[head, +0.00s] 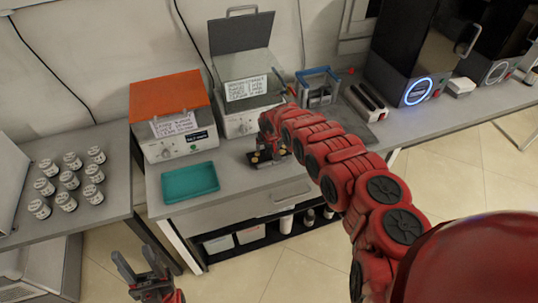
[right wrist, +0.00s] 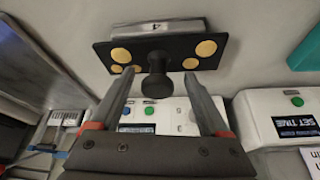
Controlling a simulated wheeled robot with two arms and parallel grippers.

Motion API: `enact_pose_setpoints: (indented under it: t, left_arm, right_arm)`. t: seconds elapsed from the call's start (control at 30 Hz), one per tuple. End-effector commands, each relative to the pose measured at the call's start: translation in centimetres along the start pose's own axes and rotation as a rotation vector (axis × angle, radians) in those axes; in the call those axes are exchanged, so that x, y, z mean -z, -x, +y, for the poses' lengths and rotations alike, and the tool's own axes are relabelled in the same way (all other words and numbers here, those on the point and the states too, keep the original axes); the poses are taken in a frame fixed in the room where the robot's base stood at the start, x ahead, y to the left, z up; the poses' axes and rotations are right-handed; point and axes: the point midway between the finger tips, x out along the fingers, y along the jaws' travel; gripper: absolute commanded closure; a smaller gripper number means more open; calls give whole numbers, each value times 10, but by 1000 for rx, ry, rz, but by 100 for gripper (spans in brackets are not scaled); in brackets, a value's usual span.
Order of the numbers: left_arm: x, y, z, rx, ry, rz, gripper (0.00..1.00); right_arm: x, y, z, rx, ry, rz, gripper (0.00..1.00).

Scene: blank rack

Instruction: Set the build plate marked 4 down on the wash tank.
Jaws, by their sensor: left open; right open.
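The build plate marked 4 (right wrist: 198,30) is in the right wrist view, a dark slab with gold round spots, a pale block with the mark, and a black knob (right wrist: 157,82). In the head view the plate (head: 258,157) sits on the grey bench, partly hidden by my right gripper (head: 270,147). My right gripper (right wrist: 158,78) is open, its fingers on either side of the knob with gaps showing. My left gripper (head: 148,272) is open and empty, low in front of the bench. Which unit is the wash tank I cannot read; a blue-framed container (head: 318,86) stands farther back.
A teal tray (head: 190,183) lies left of the plate. Behind stand an orange-lidded machine (head: 172,115) and a machine with its grey lid up (head: 247,95). Several white jars (head: 69,180) fill the left table.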

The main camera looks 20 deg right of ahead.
Motion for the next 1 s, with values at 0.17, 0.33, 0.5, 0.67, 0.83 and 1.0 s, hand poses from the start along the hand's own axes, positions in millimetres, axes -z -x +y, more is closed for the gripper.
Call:
enact_pose_setpoints:
  t: [0.17, 0.33, 0.5, 0.67, 0.83, 1.0]
  left_arm:
    - [0, 1, 0, 0, 0, 0, 50]
    - [0, 1, 0, 0, 0, 0, 50]
    - [0, 1, 0, 0, 0, 0, 50]
    - [0, 1, 0, 0, 0, 0, 50]
    - [0, 1, 0, 0, 0, 0, 50]
    - [0, 1, 0, 0, 0, 0, 50]
  right_arm:
    - [-1, -12, 0, -1, 0, -1, 20]
    - [-1, -15, 2, -5, 0, 1, 20]
    - [-1, -15, 3, -5, 1, 0, 20]
    - [-1, -15, 2, -5, 0, 0, 40]
    - [-1, -15, 2, -5, 0, -1, 71]
    - [-1, -15, 2, -5, 0, -1, 100]
